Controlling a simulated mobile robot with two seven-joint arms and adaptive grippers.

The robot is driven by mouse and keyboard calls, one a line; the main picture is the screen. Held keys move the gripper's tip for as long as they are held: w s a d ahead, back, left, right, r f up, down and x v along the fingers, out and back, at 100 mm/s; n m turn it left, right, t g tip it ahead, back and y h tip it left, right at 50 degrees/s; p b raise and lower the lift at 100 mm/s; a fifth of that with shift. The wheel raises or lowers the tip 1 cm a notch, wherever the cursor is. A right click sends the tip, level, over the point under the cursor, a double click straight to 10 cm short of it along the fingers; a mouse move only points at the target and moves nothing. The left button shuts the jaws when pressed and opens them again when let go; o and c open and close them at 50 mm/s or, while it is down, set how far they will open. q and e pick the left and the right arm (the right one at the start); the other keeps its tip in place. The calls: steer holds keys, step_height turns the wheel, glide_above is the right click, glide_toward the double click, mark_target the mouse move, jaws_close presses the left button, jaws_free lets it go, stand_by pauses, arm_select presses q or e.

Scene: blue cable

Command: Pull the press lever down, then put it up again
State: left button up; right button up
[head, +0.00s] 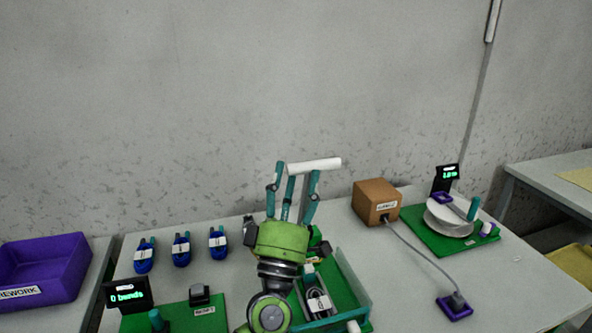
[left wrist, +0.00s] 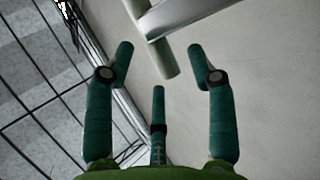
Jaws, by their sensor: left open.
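The press lever's pale handle bar (head: 315,165) is raised above the press, lying roughly level in the head view. In the left wrist view the handle (left wrist: 163,57) and a grey lever arm (left wrist: 197,17) show just beyond my fingertips. My left gripper (head: 296,181) points up in front of the press, its teal fingers spread around the handle's near side. It is open (left wrist: 160,62); whether a finger touches the handle I cannot tell. The green press base (head: 348,296) is partly hidden behind my arm. My right gripper is out of view.
A purple rework bin (head: 45,268) is at left. Several blue cable bundles (head: 181,250) lie on the table. A display reading "0 bends" (head: 127,295) stands front left.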

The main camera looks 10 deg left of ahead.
arm_select(q)
steer(key=v, duration=0.9)
steer(key=shift+s+f, duration=0.15)
steer(key=shift+s, duration=0.1)
steer(key=shift+a, duration=0.1)
